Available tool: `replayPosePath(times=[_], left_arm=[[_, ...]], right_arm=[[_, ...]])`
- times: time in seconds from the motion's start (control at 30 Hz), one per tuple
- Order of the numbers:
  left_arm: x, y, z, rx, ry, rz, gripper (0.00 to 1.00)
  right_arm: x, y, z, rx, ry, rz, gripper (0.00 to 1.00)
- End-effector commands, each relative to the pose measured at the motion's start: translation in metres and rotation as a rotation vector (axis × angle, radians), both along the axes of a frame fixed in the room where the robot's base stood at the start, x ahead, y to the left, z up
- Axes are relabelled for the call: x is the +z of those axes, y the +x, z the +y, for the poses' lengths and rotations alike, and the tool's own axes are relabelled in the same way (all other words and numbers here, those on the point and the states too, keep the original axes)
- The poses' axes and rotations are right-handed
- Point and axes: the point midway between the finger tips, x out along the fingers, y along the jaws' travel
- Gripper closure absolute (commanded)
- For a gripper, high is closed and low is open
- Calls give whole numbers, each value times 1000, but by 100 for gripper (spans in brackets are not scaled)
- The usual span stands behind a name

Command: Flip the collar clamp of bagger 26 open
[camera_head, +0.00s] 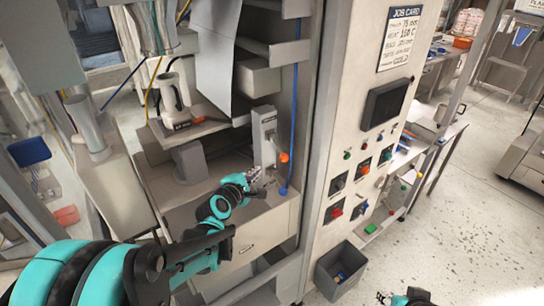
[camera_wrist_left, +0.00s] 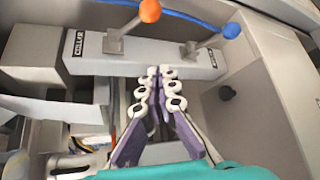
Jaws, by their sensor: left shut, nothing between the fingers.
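The grey collar block (camera_head: 265,135) stands upright in the bagger's bay in the head view. One orange knob (camera_head: 284,157) shows in the head view. My left gripper (camera_head: 256,174) is at the block's lower end. Its fingers (camera_wrist_left: 161,75) are together and empty, overlapping the block's edge in the wrist view; contact cannot be told. My right gripper (camera_head: 384,297) shows only slightly at the bottom edge. No bagger number is readable.
A blue knob (camera_head: 283,191) with a blue hose is right of the gripper. A control panel (camera_head: 362,150) with buttons and a screen stands to the right. A white jug-like part (camera_head: 174,92) is left of the block. A grey bin (camera_head: 340,268) stands below the panel.

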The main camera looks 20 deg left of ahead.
Motion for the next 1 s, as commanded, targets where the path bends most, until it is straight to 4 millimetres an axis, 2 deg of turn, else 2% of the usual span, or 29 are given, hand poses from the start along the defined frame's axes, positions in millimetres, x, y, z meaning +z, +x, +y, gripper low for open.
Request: replayPosePath(times=[0.2,0.37,0.8,1.0], left_arm=[[-1,2,0,-1,3,1,100],[-5,17,-2,-3,2,1,100],[-30,98,-8,-4,3,2,100],[-14,87,-34,-5,5,2,100]], right_arm=[[0,0,0,0,0,0,60],[2,0,0,0,0,0,60],[17,0,0,0,0,0,60],[30,0,0,0,0,0,60]])
